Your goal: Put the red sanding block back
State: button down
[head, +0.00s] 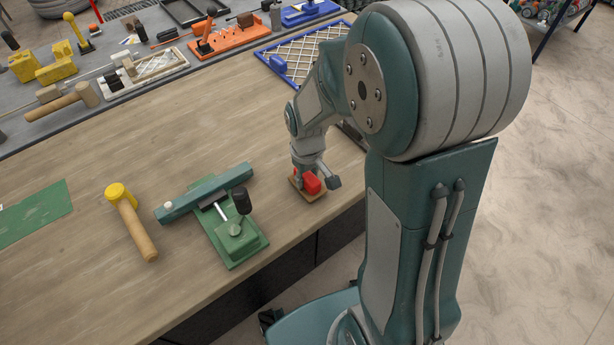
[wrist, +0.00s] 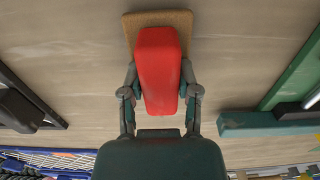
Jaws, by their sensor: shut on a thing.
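The red sanding block (head: 312,184) is near the front edge of the wooden bench, at or just above a thin tan pad (head: 294,183). In the wrist view the red block (wrist: 158,65) lies between my fingers, over the tan pad (wrist: 135,25). My gripper (head: 316,176) is shut on the block from above. It also shows in the wrist view (wrist: 160,92), with a finger on each side of the block. Whether the block touches the pad cannot be told.
A green clamp fixture (head: 235,240) stands left of my gripper, with a yellow-headed mallet (head: 132,220) further left. A green mat (head: 35,213) lies at far left. A blue-framed mesh (head: 290,58) and an orange tool rack (head: 222,40) are behind. Bare bench lies between.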

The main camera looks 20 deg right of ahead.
jog(key=shift+a+f, duration=0.1)
jog(key=shift+a, duration=0.1)
jog(key=shift+f, duration=0.2)
jog(key=shift+c, duration=1.7)
grip_release()
jog(key=shift+d, duration=0.15)
jog(key=r, duration=1)
jog(key=shift+w+d+r, duration=0.15)
jog(key=shift+w+r, duration=0.1)
jog(key=shift+r, duration=0.15)
jog(key=s+r+m+t, duration=0.3)
jog(key=s+r+t, duration=0.2)
jog(key=s+r, duration=0.5)
jog(key=s, duration=0.4)
jog(key=shift+s+a+r+m+t, duration=0.15)
jog(key=shift+s+a+m+t, duration=0.1)
jog(key=shift+s+m+t, duration=0.05)
